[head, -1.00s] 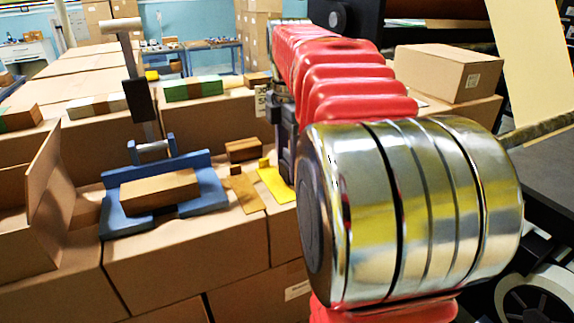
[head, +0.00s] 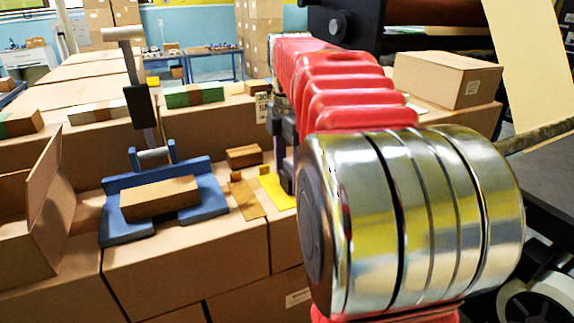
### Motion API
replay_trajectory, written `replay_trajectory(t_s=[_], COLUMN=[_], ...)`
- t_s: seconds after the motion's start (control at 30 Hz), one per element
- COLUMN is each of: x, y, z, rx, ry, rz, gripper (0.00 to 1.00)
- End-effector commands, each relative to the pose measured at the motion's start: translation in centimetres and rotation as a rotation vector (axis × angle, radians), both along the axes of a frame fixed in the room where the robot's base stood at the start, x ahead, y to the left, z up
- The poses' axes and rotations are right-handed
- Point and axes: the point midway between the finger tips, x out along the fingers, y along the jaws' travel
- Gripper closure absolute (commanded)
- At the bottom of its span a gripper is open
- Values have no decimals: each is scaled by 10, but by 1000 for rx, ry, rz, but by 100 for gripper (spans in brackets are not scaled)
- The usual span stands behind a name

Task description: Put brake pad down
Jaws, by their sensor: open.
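My gripper (head: 285,183) is a dark shape at the far end of my red-sleeved arm, low over the right end of the carton top. It is open; its far side is partly hidden behind my arm. Just left of it are a flat yellow plate (head: 279,193) with a small raised tab and a flat brown plate (head: 248,202) with a similar tab. A brown block (head: 244,155) lies behind them. I cannot tell which of these is the brake pad. Nothing clearly shows between the jaws.
A blue frame (head: 118,228) holding a brown block (head: 160,197) stands left of the plates, with a tall handled post (head: 140,105) behind it. An open carton (head: 30,225) is at the left. A closed carton (head: 445,78) sits at the right. My arm blocks the middle.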

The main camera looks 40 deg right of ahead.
Motion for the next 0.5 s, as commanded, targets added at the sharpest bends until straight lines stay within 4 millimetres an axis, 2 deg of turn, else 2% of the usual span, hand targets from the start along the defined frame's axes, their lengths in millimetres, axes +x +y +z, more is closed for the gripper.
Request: replay_trajectory(t_s=[0.23, 0.5], x=[1, 1], y=[0, 0], z=[17, 56], rx=[-1, 0], ry=[-2, -1], rz=[0, 0], gripper=[38, 38])
